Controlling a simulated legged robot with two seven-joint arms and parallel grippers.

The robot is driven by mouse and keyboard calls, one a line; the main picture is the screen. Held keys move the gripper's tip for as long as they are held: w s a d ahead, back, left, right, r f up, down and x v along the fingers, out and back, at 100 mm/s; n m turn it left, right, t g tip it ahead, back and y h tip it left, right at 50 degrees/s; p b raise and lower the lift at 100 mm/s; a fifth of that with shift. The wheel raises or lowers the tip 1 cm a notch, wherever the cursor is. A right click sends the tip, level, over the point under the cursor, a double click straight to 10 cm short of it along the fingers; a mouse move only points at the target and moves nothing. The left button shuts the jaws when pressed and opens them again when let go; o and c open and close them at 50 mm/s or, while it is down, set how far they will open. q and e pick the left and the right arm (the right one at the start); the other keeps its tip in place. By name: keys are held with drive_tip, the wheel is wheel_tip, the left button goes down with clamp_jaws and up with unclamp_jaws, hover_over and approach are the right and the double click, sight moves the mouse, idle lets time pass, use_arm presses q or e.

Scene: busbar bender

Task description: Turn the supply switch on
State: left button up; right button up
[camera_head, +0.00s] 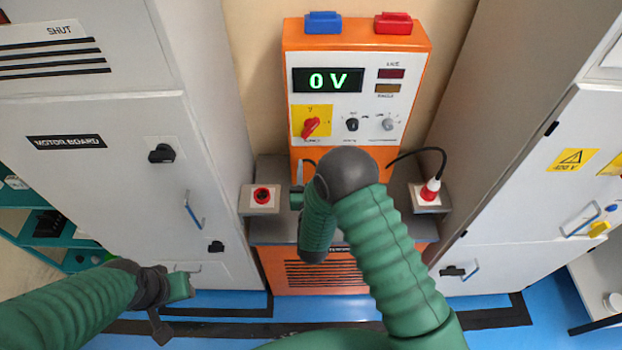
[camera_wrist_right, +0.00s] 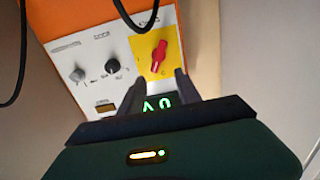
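The supply switch is a red rotary knob (camera_head: 311,127) on a yellow plate at the lower left of the orange supply unit's white panel (camera_head: 345,115). The knob is turned at a slant. The display (camera_head: 328,80) reads 0 V. The knob also shows in the right wrist view (camera_wrist_right: 158,57), just beyond my right gripper (camera_wrist_right: 160,88). Its two dark fingers are apart with nothing between them, and they do not touch the knob. In the head view my right forearm hides most of that gripper. My left gripper (camera_head: 168,308) is low at the left; its finger opening is unclear.
Above, the blue block (camera_head: 322,22) and red block (camera_head: 393,23) top the unit. Grey cabinets (camera_head: 110,190) stand on both sides.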

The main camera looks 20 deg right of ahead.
drive_tip(key=v, duration=0.4)
drive_tip(key=shift+s+d, duration=0.1)
drive_tip(key=shift+d, duration=0.1)
drive_tip(key=shift+a, duration=0.25)
